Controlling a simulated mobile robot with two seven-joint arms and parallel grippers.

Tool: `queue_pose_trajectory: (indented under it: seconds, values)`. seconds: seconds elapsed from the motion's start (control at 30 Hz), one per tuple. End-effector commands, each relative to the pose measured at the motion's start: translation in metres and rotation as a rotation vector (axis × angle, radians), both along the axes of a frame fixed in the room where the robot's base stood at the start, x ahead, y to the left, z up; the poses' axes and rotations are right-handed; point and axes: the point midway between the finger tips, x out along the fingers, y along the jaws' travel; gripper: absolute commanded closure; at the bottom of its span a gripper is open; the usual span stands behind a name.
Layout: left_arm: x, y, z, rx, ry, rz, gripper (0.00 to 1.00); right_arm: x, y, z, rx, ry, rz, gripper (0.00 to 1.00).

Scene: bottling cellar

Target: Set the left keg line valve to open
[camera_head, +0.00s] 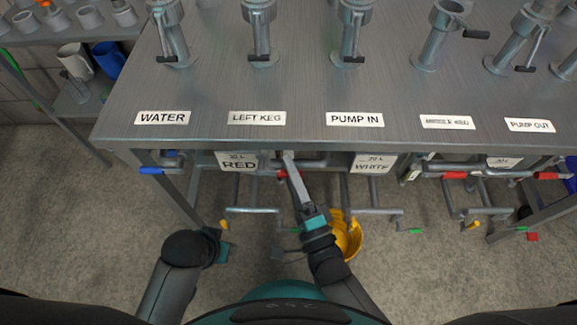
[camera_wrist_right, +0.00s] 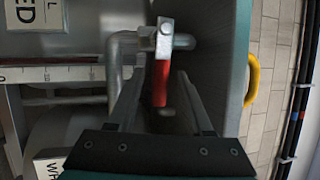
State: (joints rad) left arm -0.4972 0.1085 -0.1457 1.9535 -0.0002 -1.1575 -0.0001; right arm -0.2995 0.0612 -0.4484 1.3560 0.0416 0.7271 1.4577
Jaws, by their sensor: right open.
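The LEFT KEG label (camera_head: 257,118) is on the bench top. Below the bench edge near it, a red valve handle (camera_head: 283,175) sits on a grey pipe, partly hidden by my right gripper (camera_head: 288,158). In the right wrist view, the red handle (camera_wrist_right: 160,84) hangs from a metal valve head between my two open fingers. I cannot tell whether either finger touches it. Behind the label on the bench, an upright pipe fitting (camera_head: 261,38) has a black-tipped lever. My left gripper (camera_head: 224,246) is low, in front of the bench; its jaws are not clear.
Blue (camera_head: 152,171) and another red (camera_head: 455,175) handle stick out under the bench edge. RED (camera_head: 238,163) and WHITE (camera_head: 374,164) signs hang there. A yellow object (camera_head: 352,240) is beside my right forearm. Lower pipes cross near the floor, which is open at the left.

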Motion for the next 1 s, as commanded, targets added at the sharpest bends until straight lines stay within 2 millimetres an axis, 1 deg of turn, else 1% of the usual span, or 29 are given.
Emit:
queue_pose_trajectory:
  seconds: [0.07,0.1,0.53,1.0]
  values:
    - [0.0001,-0.0002,-0.0001,0.000,0.000,0.000,0.50,-0.0002,-0.0001,-0.0001,0.000,0.000,0.000,0.49]
    - [0.0001,-0.0003,-0.0001,0.000,0.000,0.000,0.50,-0.0001,0.0000,-0.0001,0.000,0.000,0.000,0.51]
    - [0.0001,-0.0004,0.0000,-0.001,0.000,0.000,0.50,0.0000,0.0001,0.0001,0.000,0.000,0.000,1.00]
    - [0.0003,-0.0003,0.0003,0.000,-0.001,0.000,0.50,0.0003,0.0004,0.0004,0.000,-0.001,0.000,1.00]
